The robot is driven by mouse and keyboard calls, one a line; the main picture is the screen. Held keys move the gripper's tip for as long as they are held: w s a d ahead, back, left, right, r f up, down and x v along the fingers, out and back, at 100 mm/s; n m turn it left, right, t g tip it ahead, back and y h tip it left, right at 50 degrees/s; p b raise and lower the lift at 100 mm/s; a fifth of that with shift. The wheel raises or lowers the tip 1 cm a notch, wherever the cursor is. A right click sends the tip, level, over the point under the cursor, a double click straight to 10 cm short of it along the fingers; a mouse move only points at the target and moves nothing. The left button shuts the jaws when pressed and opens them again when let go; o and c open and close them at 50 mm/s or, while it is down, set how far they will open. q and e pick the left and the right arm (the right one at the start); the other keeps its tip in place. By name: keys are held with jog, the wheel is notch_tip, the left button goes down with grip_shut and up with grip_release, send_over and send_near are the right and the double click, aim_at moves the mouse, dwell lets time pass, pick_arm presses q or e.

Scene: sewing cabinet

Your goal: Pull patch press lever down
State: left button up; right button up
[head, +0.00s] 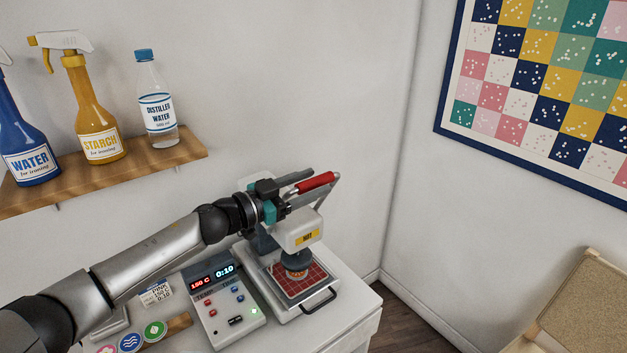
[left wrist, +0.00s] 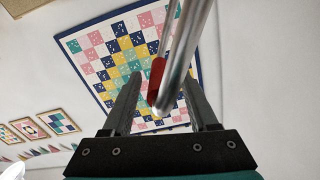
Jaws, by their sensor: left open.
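The patch press (head: 303,236) stands on the white cabinet, its head raised above a red gridded pad (head: 294,283). A dark round part sits under the head over a small patch (head: 297,275) on the pad. The lever has a red grip (head: 315,182) and metal bars, and it is up. My left gripper (head: 303,183) is at the lever, beside the red grip. In the left wrist view the open fingers (left wrist: 157,100) stand on either side of the red grip (left wrist: 156,78) and a metal bar. I cannot tell whether they touch it. My right gripper is out of view.
A control box (head: 225,295) with lit displays stands left of the press. Round patches (head: 131,342) lie at the front left. A wooden shelf (head: 190,148) with bottles hangs behind my left arm. A board (head: 585,310) stands at right.

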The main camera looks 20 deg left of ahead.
pick_arm(q)
jog(key=shift+w+d, duration=0.35)
jog(key=shift+w, duration=0.05)
grip_shut()
dwell(0.4)
dwell(0.9)
